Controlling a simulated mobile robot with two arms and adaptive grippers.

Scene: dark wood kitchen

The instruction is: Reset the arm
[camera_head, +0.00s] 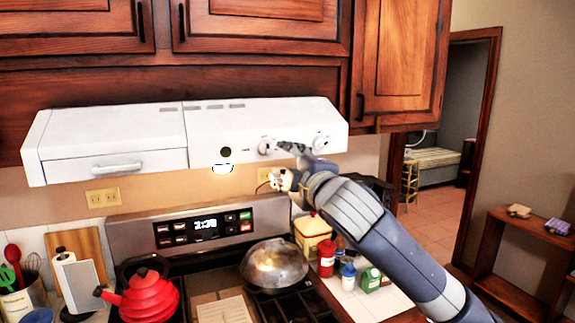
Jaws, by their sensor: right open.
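My right arm comes in from the lower right and reaches up toward the white range hood (240,130). My right gripper (287,164) is at the lower right part of the hood's front, near its round knobs. It is open, and I see nothing between its fingers. I cannot tell whether a finger touches the hood. My left gripper is not in view.
Dark wood cabinets (260,25) hang above the hood. Below, a red kettle (145,297) and a metal pan (274,266) stand on the stove. Several bottles and a canister (312,232) stand right of it. A doorway opens at the right.

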